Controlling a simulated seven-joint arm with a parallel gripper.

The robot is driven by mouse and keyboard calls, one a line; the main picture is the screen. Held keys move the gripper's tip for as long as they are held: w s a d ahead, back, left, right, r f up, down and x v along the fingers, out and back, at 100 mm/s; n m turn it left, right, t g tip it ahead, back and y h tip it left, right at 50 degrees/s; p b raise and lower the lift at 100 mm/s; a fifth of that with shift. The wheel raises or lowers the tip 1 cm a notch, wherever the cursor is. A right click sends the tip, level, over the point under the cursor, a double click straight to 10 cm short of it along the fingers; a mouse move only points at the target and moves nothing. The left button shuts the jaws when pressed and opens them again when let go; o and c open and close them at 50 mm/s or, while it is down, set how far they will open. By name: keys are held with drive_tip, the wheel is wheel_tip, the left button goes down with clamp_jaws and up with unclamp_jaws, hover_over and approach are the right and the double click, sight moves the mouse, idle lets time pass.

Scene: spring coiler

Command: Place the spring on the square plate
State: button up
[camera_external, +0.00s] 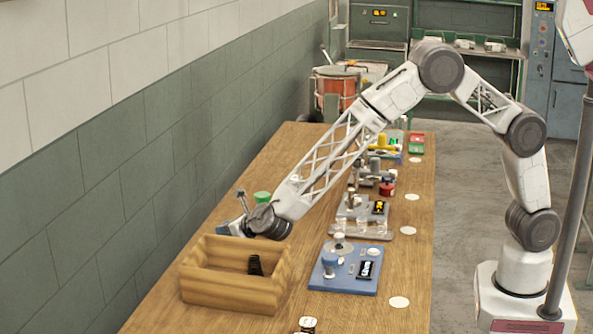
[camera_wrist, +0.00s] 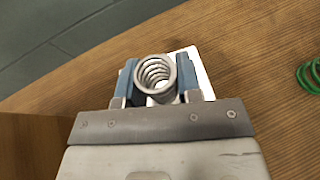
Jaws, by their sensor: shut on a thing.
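A grey metal spring (camera_wrist: 156,75) sits between the blue fingers of my gripper (camera_wrist: 158,80) in the wrist view, with its open coil end facing the camera. My gripper is shut on it. A white square plate (camera_wrist: 203,76) shows on the wooden table just behind and to the right of the spring, partly hidden by the spring and fingers. I cannot tell whether the spring touches the plate. In the external view my gripper (camera_external: 233,228) is low over the table, behind the wooden box; the spring and plate are hidden there.
A green coil (camera_wrist: 311,77) lies to the right; a green item (camera_external: 262,197) shows beyond my wrist. The wooden box (camera_external: 215,292) holds a black object (camera_external: 255,265). A blue fixture board (camera_external: 345,285) stands right of the box. A wall runs along the left.

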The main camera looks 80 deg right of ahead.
drive_tip(key=shift+f, duration=0.55)
drive_tip(key=shift+f, duration=0.15)
drive_tip(key=o, duration=0.9)
drive_tip(key=shift+o, duration=0.2)
drive_tip(key=shift+s+a+r, duration=0.1)
drive_tip(key=shift+s+r, duration=0.15)
drive_tip(key=shift+v, duration=5.7)
